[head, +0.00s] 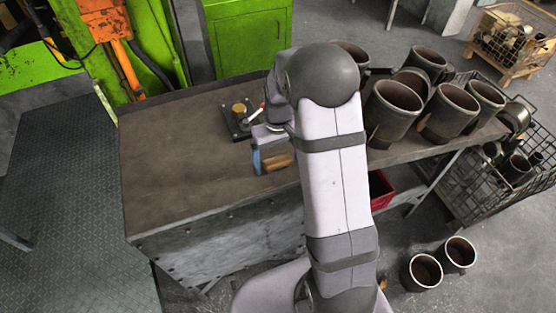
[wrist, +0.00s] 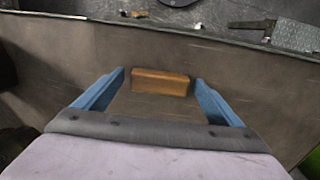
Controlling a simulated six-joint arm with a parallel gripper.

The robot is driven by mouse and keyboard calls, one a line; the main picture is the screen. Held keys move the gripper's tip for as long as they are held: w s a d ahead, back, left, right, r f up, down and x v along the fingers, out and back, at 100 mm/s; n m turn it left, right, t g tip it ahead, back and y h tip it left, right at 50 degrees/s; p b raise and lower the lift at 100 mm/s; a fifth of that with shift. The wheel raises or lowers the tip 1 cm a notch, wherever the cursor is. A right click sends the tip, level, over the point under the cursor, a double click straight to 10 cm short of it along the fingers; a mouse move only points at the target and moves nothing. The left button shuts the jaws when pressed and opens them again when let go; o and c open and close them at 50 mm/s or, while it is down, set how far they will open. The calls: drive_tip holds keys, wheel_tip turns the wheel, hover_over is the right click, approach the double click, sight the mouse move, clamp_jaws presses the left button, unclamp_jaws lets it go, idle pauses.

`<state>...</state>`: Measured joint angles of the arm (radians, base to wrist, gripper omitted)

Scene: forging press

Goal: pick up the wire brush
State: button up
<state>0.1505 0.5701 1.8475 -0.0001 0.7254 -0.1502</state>
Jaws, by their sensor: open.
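The wire brush shows as a brown wooden block (wrist: 160,82) lying flat on the brown bench top in the wrist view. Its bristles are not visible. In the head view the block (head: 279,163) lies near the front edge of the bench, just right of a blue finger. My gripper (wrist: 159,78) is open, with one blue finger on each side of the block. Gaps show between the block and both fingers. In the head view my arm hides most of the gripper.
A dark plate with a brass cylinder (head: 239,108) and a red-tipped handle sits behind my gripper. Several metal cylinders (head: 393,105) stand on the right of the bench (head: 170,170). The left of the bench is clear. A wire crate (head: 480,190) stands on the floor at right.

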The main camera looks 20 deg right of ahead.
sight(278, 160)
drive_tip(key=shift+f, duration=0.2)
drive_tip(key=c, duration=1.2)
drive_tip(key=shift+r, duration=0.15)
wheel_tip(278, 160, up, 10)
drive_tip(key=b, duration=0.2)
drive_tip(key=shift+b, duration=0.35)
drive_tip(key=a+f, duration=0.4)
drive_tip(key=s+a+f, duration=0.1)
drive_tip(key=a+f, duration=0.1)
drive_tip(key=shift+a, duration=0.1)
